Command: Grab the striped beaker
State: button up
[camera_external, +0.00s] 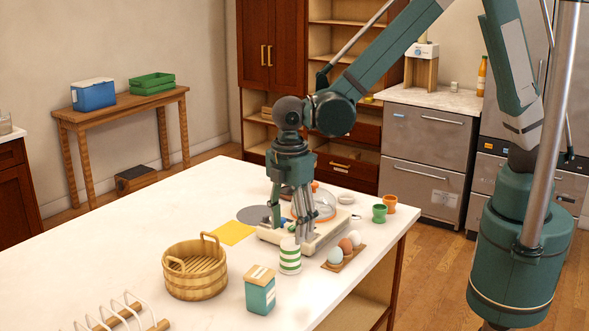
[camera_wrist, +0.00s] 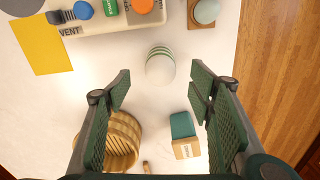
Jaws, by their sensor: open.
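The striped beaker (camera_external: 290,257), white with green bands, stands upright on the white counter (camera_external: 130,215). In the wrist view the beaker (camera_wrist: 160,68) shows from above, ahead of my finger pads and roughly centred between them. My gripper (camera_external: 290,222) points down, above and near the beaker; the external view does not show the exact gap. In the wrist view my gripper (camera_wrist: 162,92) has its two green ridged pads wide apart with nothing between them.
A wooden basket (camera_external: 195,272) and a teal box (camera_external: 260,291) stand nearby. An egg holder (camera_external: 344,259) is right of the beaker. A pale appliance (camera_external: 325,233) with knobs lies behind it. A yellow sheet (camera_external: 232,232) and a toast rack (camera_external: 125,312) are also on the counter.

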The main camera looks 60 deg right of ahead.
aim_at(290, 250)
jog(key=shift+f, duration=1.3)
jog(key=shift+f, duration=2.6)
jog(key=c, duration=1)
